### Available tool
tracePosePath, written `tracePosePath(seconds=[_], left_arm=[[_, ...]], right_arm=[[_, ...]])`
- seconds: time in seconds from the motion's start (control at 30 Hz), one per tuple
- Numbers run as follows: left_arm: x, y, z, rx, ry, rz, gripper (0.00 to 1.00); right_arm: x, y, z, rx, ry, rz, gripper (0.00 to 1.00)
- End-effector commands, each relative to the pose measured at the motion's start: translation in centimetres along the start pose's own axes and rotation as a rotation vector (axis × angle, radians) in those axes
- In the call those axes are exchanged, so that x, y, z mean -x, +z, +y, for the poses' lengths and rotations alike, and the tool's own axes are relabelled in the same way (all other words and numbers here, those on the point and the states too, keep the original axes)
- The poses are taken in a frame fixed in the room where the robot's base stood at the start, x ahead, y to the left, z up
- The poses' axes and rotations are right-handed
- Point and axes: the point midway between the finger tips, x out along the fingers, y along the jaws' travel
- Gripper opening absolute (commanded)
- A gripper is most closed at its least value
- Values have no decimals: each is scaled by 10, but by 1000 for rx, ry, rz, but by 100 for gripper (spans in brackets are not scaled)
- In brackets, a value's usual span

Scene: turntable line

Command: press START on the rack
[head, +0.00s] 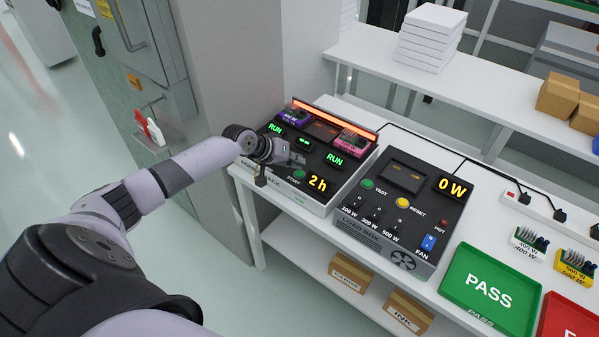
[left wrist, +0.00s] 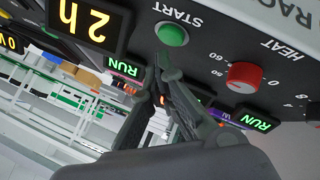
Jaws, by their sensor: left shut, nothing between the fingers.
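The rack (head: 322,205) is a dark-topped unit on the left end of the white table, with an amber "2h" display (head: 318,183) and lit green RUN signs. Its green START button (head: 299,174) also shows at the top of the left wrist view (left wrist: 171,34). My left gripper (head: 298,159) is over the rack's panel, just beyond the button in the head view. It is shut and empty. In the left wrist view its fingertips (left wrist: 163,66) point toward the button, with a small gap in the picture. My right gripper is not in view.
A red HEAT knob (left wrist: 243,77) sits beside START in the left wrist view. The load box (head: 400,205), with its own green TEST button (head: 367,184), stands right of the rack. A green PASS tray (head: 460,298) lies further right. A grey pillar (head: 235,60) stands behind the rack's left side.

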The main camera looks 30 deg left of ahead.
Motion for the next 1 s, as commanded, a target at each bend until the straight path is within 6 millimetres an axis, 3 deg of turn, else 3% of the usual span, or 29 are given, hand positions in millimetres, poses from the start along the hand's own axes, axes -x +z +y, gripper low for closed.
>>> tracePosePath(seconds=[0.47,1.0], left_arm=[[34,-25,25,0,0,0,0],[34,-25,25,0,0,0,0]], right_arm=[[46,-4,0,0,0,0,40],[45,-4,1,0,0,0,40]])
